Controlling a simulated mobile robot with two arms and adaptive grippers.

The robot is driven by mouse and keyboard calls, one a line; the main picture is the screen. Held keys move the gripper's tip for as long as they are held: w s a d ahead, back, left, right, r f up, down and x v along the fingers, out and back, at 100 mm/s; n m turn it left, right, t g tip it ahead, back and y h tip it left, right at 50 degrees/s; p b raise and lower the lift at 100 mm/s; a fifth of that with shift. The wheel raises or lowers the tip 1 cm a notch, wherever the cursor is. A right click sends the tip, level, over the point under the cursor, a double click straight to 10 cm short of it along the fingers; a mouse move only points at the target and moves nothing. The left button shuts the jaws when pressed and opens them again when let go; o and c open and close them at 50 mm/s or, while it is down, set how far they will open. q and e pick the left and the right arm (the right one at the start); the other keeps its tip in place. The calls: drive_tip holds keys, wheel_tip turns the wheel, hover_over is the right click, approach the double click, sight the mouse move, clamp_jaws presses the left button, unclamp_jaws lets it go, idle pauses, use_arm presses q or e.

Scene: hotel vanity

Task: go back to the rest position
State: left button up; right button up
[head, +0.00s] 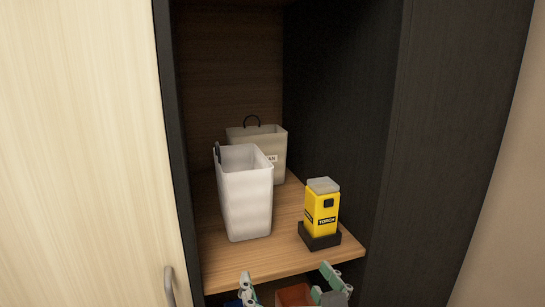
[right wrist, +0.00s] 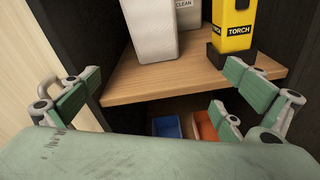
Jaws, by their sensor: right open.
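My right gripper (head: 291,285) is at the bottom edge of the head view, just in front of the shelf's front edge. In the right wrist view its two green fingers (right wrist: 152,92) are spread wide with nothing between them. The shelf board (right wrist: 190,82) lies beyond the fingers. My left gripper is not in view.
On the shelf (head: 290,212) stand a white bin (head: 246,200), a second bin (head: 270,146) behind it and a yellow torch (head: 321,210) in a black base (head: 319,238). Below are a blue bin (right wrist: 167,126) and an orange bin (right wrist: 206,127). Dark cabinet walls (head: 335,100) flank the shelf.

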drive_tip(key=s+d+f+m+g+h, duration=0.2)
drive_tip(key=d+f+m+g, duration=0.15)
drive_tip(key=f+m, duration=0.55)
drive_tip(key=s+d+f+m+g+h, duration=0.1)
drive_tip(key=s+d+f+m+g, duration=0.2)
drive_tip(key=f+m, duration=0.65)
drive_tip(key=s+d+f+m+g+h, duration=0.2)
drive_tip(key=s+d+f+m+g, duration=0.4)
drive_tip(key=s+d+f+m, duration=0.8)
drive_tip(key=s+a+f+m+g+b, duration=0.1)
drive_tip(key=s+f+b, duration=0.1)
drive_tip(key=f, duration=1.3)
drive_tip(key=s+a+f+g+b, duration=0.1)
drive_tip(key=s+f, duration=0.1)
drive_tip(key=f, duration=1.3)
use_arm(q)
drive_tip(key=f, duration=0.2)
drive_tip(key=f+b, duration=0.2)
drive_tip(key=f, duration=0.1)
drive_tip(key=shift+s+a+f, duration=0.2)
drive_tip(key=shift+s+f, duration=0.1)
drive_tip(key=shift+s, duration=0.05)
use_arm(e)
drive_tip(key=s+d+f, duration=0.2)
drive_tip(key=s+f, duration=1.3)
drive_tip(key=f, duration=0.3)
drive_tip(key=shift+s+d+f+g, duration=0.3)
drive_tip(key=shift+s+d+g, duration=0.05)
drive_tip(key=shift+s, duration=0.05)
